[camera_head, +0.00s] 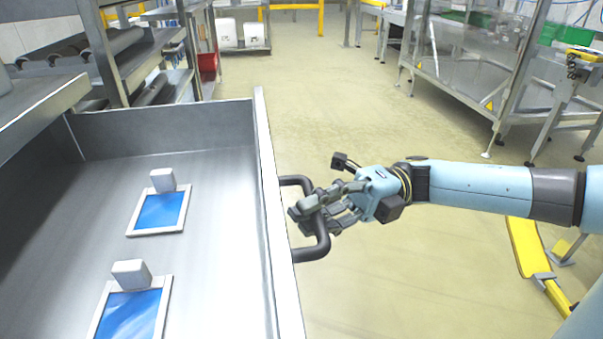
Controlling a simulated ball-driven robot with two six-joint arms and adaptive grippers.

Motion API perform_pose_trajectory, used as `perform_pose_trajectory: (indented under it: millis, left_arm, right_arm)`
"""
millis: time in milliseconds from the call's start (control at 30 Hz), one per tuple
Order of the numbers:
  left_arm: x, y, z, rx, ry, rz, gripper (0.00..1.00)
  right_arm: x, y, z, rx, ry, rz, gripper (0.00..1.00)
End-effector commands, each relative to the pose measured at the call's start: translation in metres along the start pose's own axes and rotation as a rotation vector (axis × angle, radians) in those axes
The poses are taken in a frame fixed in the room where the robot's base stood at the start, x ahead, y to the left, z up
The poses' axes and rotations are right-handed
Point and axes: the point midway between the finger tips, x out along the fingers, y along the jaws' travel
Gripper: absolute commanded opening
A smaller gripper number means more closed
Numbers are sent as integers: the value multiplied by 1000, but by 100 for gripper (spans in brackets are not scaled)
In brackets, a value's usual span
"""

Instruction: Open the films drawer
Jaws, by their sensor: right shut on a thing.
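The films drawer (262,150) is pulled out at the left of the head view, with its metal inside showing. Two flat films with blue faces lie in it, the far film (160,211) and the near film (128,315), each with a small white block at its far edge. A dark bar handle (318,245) stands out from the drawer's front panel. My right gripper (312,205) comes from the right and is shut on the handle's middle. My left gripper is not in view.
A metal shelf rack (105,60) stands behind the drawer at the left. A metal machine frame (480,70) stands at the back right. A yellow barrier piece (527,245) is on the floor at the lower right. The floor (330,110) between is clear.

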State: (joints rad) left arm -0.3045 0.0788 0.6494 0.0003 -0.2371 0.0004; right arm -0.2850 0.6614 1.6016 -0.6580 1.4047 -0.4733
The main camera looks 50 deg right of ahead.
Motion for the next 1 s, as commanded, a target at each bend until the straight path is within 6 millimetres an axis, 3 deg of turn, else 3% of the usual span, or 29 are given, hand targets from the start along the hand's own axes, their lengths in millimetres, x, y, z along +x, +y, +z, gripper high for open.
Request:
perform_pose_trajectory:
  millis: [267, 300, 500, 800, 1000]
  left_arm:
    - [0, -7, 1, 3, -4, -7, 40]
    - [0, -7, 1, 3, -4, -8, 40]
    - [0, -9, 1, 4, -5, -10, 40]
    - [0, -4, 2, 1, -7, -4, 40]
    - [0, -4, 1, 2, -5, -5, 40]
  right_arm:
    - [0, 1, 1, 1, -1, 3, 0]
    - [0, 1, 1, 2, -1, 4, 14]
    - [0, 1, 0, 1, 0, 2, 38]
    - [-3, 0, 0, 1, 0, 0, 38]
    - [-35, -1, 0, 3, -1, -3, 38]
